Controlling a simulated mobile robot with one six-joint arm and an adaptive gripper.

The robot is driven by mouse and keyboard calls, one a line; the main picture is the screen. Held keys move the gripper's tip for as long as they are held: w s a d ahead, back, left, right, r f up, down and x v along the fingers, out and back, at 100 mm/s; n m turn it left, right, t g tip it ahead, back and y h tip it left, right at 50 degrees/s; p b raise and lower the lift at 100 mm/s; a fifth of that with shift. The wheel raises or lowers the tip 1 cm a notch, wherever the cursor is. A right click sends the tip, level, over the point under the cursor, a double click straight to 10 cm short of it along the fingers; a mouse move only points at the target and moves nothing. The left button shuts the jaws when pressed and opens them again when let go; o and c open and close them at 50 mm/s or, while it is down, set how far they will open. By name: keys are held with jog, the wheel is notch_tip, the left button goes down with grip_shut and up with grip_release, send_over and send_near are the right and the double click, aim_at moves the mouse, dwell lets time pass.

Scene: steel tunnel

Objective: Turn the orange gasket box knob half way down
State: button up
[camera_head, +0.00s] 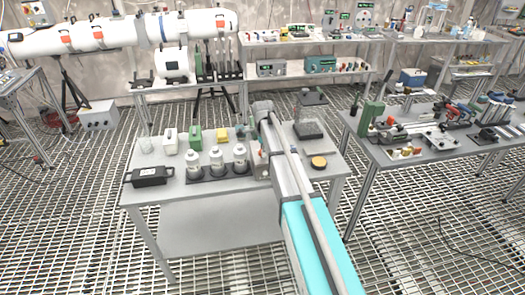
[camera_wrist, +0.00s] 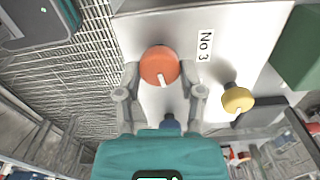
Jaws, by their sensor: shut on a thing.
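The orange knob (camera_wrist: 159,62) is a round disc with a short white mark at its lower edge in the wrist view. It sits on a pale grey box panel (camera_wrist: 205,75) labelled "No 3". My gripper (camera_wrist: 160,72) has its two grey fingers on either side of the knob, closed on it. A yellow knob (camera_wrist: 238,99) with a white mark is on the panel to the lower right. In the head view the grey box (camera_head: 262,171) stands on the middle table, partly hidden by my arm, which also hides my gripper.
A blue part (camera_wrist: 170,124) shows between my fingers and palm. A green block (camera_wrist: 302,48) is at the right. Another cluttered table (camera_head: 400,160) stands right.

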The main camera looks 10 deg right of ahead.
jog(key=shift+m, duration=0.6)
jog(key=o, duration=1.2)
jog(key=shift+c, duration=0.2)
